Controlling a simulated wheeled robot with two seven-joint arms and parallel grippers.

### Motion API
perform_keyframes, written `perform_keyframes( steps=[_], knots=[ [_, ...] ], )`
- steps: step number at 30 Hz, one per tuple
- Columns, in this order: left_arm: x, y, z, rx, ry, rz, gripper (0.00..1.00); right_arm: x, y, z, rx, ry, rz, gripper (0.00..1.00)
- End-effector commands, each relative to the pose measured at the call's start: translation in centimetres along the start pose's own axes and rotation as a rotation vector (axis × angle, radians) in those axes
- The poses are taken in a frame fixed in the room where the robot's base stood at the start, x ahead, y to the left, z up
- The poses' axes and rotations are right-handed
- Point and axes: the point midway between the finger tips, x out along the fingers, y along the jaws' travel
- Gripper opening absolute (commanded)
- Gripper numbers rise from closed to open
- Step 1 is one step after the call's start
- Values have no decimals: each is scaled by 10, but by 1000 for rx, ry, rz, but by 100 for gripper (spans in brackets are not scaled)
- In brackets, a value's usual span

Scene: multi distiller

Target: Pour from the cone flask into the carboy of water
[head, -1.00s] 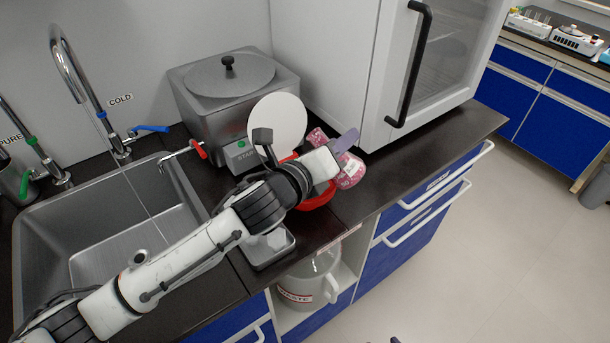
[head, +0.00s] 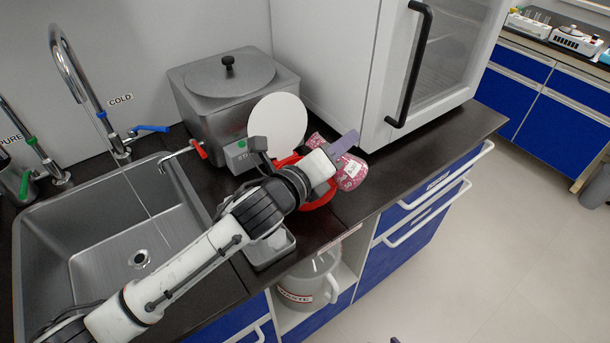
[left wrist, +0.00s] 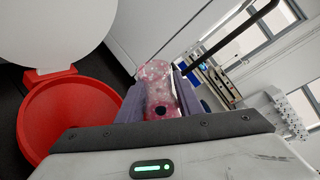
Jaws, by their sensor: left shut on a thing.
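My left gripper (head: 343,146) is shut on the pink speckled cone flask (head: 352,174), which has a white label. The gripper hides part of the flask, and I cannot tell its exact tilt. In the left wrist view the flask (left wrist: 156,75) is between the two purple-grey fingers. A red funnel-like bowl (head: 321,201) with a raised white round lid (head: 278,124) is set at the counter, partly behind my left gripper. In the left wrist view the red bowl (left wrist: 62,112) is left of the flask. A grey-white carboy (head: 301,290) labelled "WASTE" stands in the cabinet opening below.
A steel bath (head: 240,90) with a round lid stands behind the bowl. A white glass-doored cabinet (head: 375,70) stands right of it, close to the flask. The sink (head: 95,225) is at the left. A small tray (head: 268,255) is at the counter front. The right counter is clear.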

Motion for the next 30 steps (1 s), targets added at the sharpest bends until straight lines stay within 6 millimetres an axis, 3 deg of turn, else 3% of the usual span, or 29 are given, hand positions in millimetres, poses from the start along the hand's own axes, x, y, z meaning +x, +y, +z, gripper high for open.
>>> perform_keyframes(
  steps=[30],
  knots=[
    [0,-5,0,-133,-2,-44,6,1,0,2,0,-1,0,37]
  ],
)
